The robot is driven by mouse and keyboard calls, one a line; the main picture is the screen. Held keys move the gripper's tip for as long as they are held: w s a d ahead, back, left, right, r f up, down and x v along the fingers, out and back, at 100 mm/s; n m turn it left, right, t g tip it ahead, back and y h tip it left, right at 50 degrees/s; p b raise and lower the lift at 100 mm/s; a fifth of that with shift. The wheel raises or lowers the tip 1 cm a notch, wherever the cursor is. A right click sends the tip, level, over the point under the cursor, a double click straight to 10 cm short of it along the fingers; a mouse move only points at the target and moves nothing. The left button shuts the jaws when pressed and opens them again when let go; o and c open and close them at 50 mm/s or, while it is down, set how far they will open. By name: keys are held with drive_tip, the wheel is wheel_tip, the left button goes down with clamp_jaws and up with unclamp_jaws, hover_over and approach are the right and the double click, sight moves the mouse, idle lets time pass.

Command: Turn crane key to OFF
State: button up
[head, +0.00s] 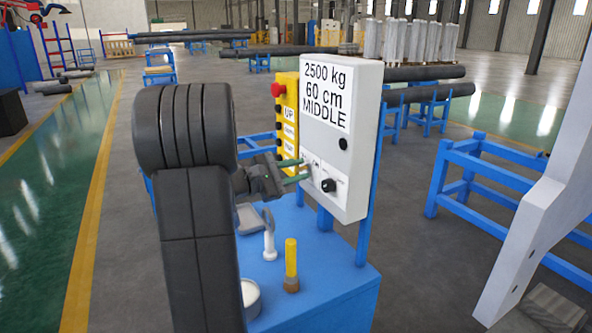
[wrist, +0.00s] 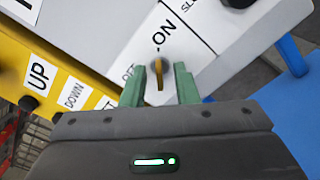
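The crane key (wrist: 157,72) is a small yellowish knob on the white control panel (head: 345,90). In the wrist view it points along the picture's vertical, with the ON label (wrist: 165,34) above it and the OFF label (wrist: 131,72) to its left. My gripper (wrist: 159,83) is open, its two green fingers on either side of the key with visible gaps. In the head view my gripper (head: 305,169) reaches the panel's lower left face from the left. The key is too small to make out there. Whether the fingertips touch the panel cannot be told.
A black knob (head: 328,185) sits right of my fingers on the panel. A yellow button box (head: 288,115) with a red button is beside the panel. A blue table (head: 330,275) below holds a yellow-handled tool (head: 291,258) and other small items.

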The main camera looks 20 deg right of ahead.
drive_tip(key=shift+c, duration=0.5)
clamp_jaws()
